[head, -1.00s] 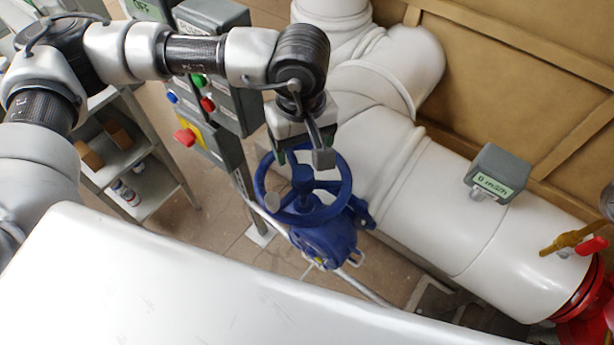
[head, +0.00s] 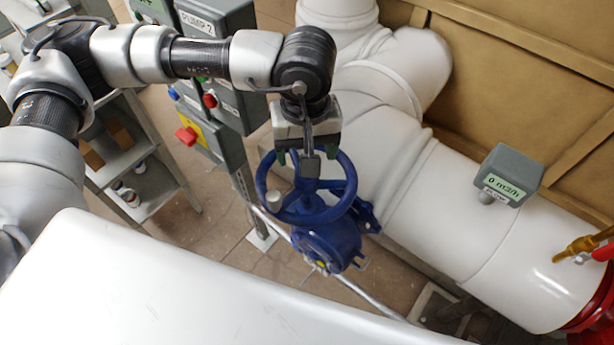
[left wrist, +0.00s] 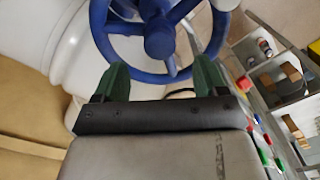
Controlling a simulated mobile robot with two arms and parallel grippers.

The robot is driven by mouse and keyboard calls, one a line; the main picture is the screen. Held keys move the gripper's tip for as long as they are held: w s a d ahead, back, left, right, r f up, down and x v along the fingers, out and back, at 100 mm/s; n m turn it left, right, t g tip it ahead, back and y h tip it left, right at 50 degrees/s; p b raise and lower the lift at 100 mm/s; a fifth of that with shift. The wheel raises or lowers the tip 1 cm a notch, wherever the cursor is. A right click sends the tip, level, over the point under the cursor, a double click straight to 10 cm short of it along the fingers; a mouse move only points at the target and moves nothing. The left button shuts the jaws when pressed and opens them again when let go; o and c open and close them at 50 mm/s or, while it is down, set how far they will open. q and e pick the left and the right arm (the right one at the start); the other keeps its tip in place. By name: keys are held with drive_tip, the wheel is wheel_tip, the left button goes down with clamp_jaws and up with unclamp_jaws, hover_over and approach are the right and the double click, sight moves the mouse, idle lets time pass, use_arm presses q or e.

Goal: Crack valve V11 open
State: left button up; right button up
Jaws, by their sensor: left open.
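A blue valve with a round spoked handwheel (head: 349,195) stands in the middle of the head view, beside the white pipe. A pale knob (head: 274,201) sits on the left of its rim. I see no readable V11 tag on it. My left gripper (head: 307,158) is above the far side of the handwheel, fingers pointing down. My right gripper is out of view.
A flow display (head: 506,176) reading 0 m3/h sits on the white pipe (head: 455,215). Pump control boxes (head: 215,100) with a red button stand left of the valve. A shelf (head: 150,180) is further left. A red flange and yellow handle (head: 585,245) are at the right edge.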

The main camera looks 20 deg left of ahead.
use_arm(q)
drive_tip(key=m+b, duration=0.1)
drive_tip(key=m, duration=0.1)
drive_tip(key=m+b, duration=0.2)
drive_tip(key=shift+f, duration=0.4)
drive_tip(key=shift+r+m+b, duration=0.25)
drive_tip(key=shift+m+b, duration=0.2)
drive_tip(key=shift+m, duration=0.25)
drive_tip(key=m+b, duration=0.1)
drive_tip(key=m, duration=0.1)
drive_tip(key=m+b, duration=0.4)
drive_tip(key=shift+f, duration=0.25)
drive_tip(key=shift+r+m+b, duration=0.1)
drive_tip(key=shift+m+b, duration=0.4)
drive_tip(key=shift+b, duration=0.1)
drive_tip(key=shift+r+m, duration=0.1)
drive_tip(key=shift+m, duration=0.3)
drive_tip(key=shift+r, duration=0.15)
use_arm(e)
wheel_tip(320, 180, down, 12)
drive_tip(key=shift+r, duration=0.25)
